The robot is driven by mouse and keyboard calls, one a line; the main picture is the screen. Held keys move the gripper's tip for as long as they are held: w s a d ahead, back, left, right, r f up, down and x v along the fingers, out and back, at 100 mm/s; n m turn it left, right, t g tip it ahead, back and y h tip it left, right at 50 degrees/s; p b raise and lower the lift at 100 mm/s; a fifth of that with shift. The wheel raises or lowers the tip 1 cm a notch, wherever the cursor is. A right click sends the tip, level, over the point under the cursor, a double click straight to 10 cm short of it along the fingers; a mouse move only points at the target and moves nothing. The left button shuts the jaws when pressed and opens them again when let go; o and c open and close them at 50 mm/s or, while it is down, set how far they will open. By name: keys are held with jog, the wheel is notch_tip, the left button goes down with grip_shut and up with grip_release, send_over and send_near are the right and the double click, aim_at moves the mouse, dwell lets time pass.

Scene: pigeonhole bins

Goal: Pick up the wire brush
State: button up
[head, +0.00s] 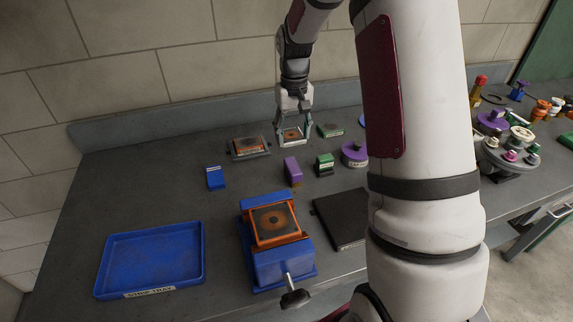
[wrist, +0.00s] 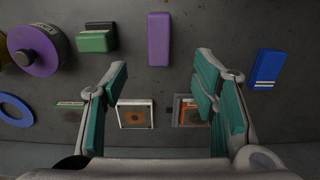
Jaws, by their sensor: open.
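The wire brush is most likely the purple block (head: 292,168) with a brownish lower part; its bristles cannot be made out clearly. It lies on the grey bench, and in the wrist view the purple block (wrist: 158,40) is at the upper middle, between the lines of the two fingers but beyond their tips. My gripper (head: 293,140) is open, pointing down at the back of the bench, behind the purple block. In the wrist view my gripper (wrist: 160,88) shows teal finger pads apart with nothing held between them.
A blue block (head: 215,178) and a green-black block (head: 324,165) flank the purple one. Framed plates (head: 248,146) lie near the back wall. A purple disc (head: 354,154), blue vise (head: 277,265), dark plate (head: 340,222) and blue tray (head: 201,270) are nearby.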

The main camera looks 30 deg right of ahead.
aim_at(293, 165)
notch_tip(293, 165, down, 14)
jog(key=shift+w+d+r+p, duration=0.1)
jog(key=shift+r+p, duration=0.05)
jog(key=shift+p, duration=1)
jog(key=c, duration=1.3)
